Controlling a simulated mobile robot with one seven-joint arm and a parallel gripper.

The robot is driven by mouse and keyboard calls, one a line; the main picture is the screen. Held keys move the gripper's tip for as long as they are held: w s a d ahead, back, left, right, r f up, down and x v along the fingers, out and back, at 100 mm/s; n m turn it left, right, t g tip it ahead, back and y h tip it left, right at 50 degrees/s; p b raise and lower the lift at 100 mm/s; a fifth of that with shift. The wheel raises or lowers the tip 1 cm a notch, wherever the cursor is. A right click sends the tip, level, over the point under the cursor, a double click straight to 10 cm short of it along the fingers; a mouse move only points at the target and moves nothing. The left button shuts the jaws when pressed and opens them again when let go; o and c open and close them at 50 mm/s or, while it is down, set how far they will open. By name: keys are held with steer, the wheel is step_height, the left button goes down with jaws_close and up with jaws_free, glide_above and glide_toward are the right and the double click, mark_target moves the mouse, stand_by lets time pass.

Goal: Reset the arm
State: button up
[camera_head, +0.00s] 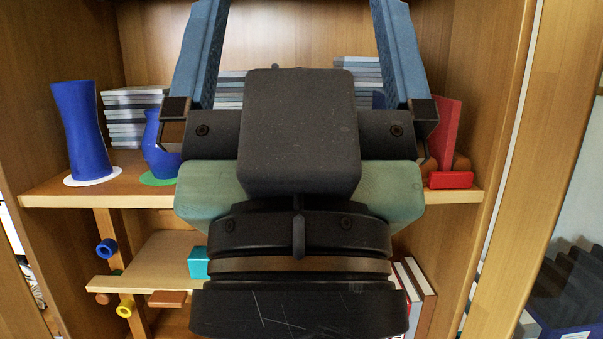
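My gripper (296,45) fills the middle of the head view, pointing up and away in front of the shelves. Its two blue fingers stand wide apart at the left and right. Nothing shows between them except the cabinet back and stacked books behind. The dark gripper body and wrist hide the middle of the shelves. The fingertips run out of the top of the picture.
A wooden shelf (50,190) holds a tall blue vase (80,130), a smaller blue vase (158,150), book stacks (135,118) and a red bookend (450,178). Lower are a wooden board (150,265), a teal block (198,262) and upright books (418,285). Cabinet sides flank my arm.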

step_height(320, 180, up, 24)
steer(key=p, duration=2.1)
